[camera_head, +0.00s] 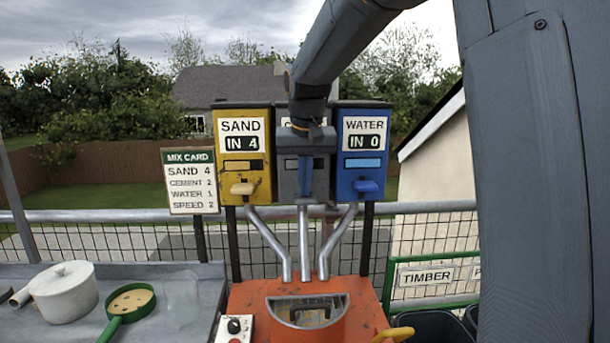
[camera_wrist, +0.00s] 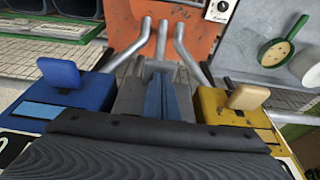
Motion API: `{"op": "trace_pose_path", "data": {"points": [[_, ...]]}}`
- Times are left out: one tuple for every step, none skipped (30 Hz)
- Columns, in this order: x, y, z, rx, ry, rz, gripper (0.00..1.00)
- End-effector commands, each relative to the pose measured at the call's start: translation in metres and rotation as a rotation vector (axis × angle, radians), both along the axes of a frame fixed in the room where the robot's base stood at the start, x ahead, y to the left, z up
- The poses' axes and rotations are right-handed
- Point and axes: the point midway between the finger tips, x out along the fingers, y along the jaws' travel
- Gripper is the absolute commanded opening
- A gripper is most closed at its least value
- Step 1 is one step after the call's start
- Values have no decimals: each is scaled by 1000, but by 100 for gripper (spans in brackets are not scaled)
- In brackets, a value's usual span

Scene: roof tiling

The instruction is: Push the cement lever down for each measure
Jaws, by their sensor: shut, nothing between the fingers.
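The grey cement dispenser (camera_head: 287,190) stands between the yellow sand dispenser (camera_head: 245,185) and the blue water dispenser (camera_head: 362,170). My arm covers most of its label and counter, so its count is hidden. My gripper (camera_head: 304,200) is shut and empty, its blue fingers pointing down in front of the cement dispenser. In the wrist view, the gripper (camera_wrist: 160,78) lies over the grey cement dispenser (camera_wrist: 131,97). The cement lever is hidden behind the fingers, and I cannot tell whether they touch it. The sand counter reads IN 4 and the water counter IN 0.
The mix card (camera_head: 191,182) reads sand 4, cement 2, water 1, speed 2. Metal chutes lead down to an orange mixer (camera_head: 258,300). The sand lever (camera_head: 243,188) and water lever (camera_head: 365,186) jut out close on either side. A white pot (camera_head: 64,297) stands at left.

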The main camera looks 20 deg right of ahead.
Motion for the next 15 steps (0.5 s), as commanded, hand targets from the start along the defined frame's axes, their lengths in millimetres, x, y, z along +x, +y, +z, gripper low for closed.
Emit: {"op": "trace_pose_path", "data": {"points": [[-2,0,-2,0,11,-1,0],[-2,0,-1,0,11,-1,0],[-3,0,3,0,10,-1,0],[-3,0,6,0,10,-1,0],[-3,0,10,0,9,-1,0],[-3,0,15,0,8,-1,0],[-3,0,19,0,7,0,0],[-3,0,23,0,5,0,0],[-3,0,28,0,4,0,0],[-3,0,32,0,3,0,0],[-3,0,36,0,2,0,0],[-2,0,41,0,1,0,0],[-3,0,44,0,1,0,0],[-3,0,49,0,-5,0,0],[-4,1,54,0,-5,0,0]]}}
